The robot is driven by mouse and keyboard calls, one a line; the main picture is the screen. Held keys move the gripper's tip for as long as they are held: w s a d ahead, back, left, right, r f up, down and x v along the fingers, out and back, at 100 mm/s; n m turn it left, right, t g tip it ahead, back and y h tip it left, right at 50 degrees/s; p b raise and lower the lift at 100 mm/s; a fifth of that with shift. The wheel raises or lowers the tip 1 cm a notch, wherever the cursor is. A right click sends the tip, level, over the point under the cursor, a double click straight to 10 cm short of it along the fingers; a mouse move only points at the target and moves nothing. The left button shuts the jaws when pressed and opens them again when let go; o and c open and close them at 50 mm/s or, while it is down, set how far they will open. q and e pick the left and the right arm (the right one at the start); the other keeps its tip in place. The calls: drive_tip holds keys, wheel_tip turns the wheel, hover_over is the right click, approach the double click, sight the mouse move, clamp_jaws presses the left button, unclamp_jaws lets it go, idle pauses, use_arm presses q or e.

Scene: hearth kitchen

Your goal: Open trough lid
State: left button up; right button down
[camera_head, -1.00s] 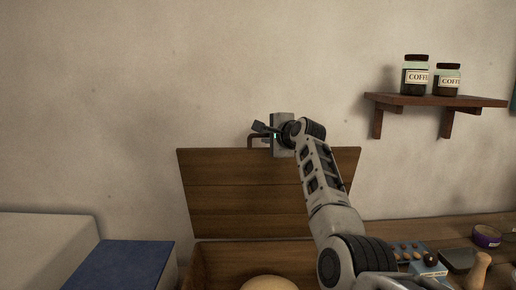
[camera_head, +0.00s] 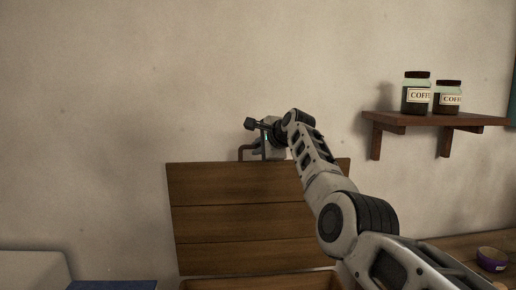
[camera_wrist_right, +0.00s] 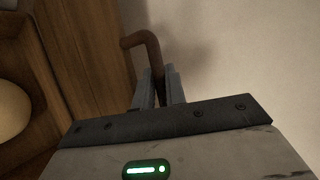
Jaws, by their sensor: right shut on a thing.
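The wooden trough lid (camera_head: 250,218) stands raised at the back of the trough, its plank face toward me, near the wall. The trough (camera_head: 230,286) shows only as a strip at the bottom of the head view. A dark bent handle (camera_head: 242,152) sticks up from the lid's top edge. My right gripper (camera_head: 262,144) is shut on this handle. In the right wrist view, the fingers (camera_wrist_right: 157,88) close around the handle (camera_wrist_right: 146,40), with the lid (camera_wrist_right: 92,45) at left. My left gripper is out of view.
A wall shelf (camera_head: 435,120) with two coffee jars (camera_head: 417,95) is at the right. A purple tin (camera_head: 491,259) stands on the counter at lower right. A blue surface (camera_head: 115,286) lies at lower left. A pale round thing (camera_wrist_right: 12,110) shows in the right wrist view.

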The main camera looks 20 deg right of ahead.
drive_tip(key=c, duration=1.5)
unclamp_jaws()
drive_tip(key=shift+o, duration=0.2)
